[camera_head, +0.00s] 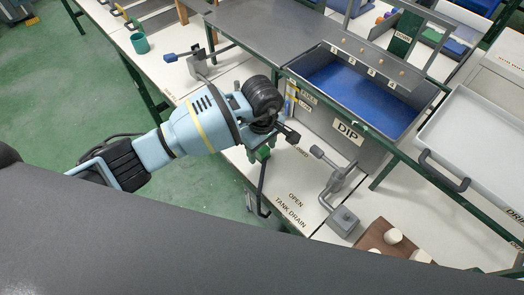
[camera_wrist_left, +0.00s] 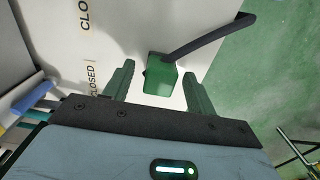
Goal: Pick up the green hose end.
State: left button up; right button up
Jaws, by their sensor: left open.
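The green hose end (camera_wrist_left: 161,80) is a green block with a dark hose (camera_wrist_left: 210,38) running off to the upper right. In the head view the green hose end (camera_head: 262,154) shows just below my left gripper (camera_head: 257,143), with its hose hanging down at the table edge. In the left wrist view my left gripper (camera_wrist_left: 159,70) is open, with one green finger on each side of the hose end and gaps visible on both sides. I cannot tell how far apart they are in depth. My right gripper is not in view.
The blue-filled dip tank (camera_head: 355,92) stands right of my gripper. A grey lever valve (camera_head: 341,190) sits beside the "OPEN TANK DRAIN" label. A brown board (camera_head: 373,237) with white pieces lies at the front right. A white tray (camera_head: 475,130) is far right. Green floor is open at left.

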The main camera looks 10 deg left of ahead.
pick_arm(q)
jog(key=shift+f, duration=0.15)
jog(key=c, duration=1)
jog(key=shift+r, duration=0.6)
notch_tip(320, 180, up, 3)
jog(key=shift+f, duration=0.15)
jog(key=s+a+r, duration=0.1)
jog(key=s+a, duration=0.7)
jog(key=s, duration=0.5)
jog(key=shift+s, duration=0.4)
jog(key=shift+a, duration=0.1)
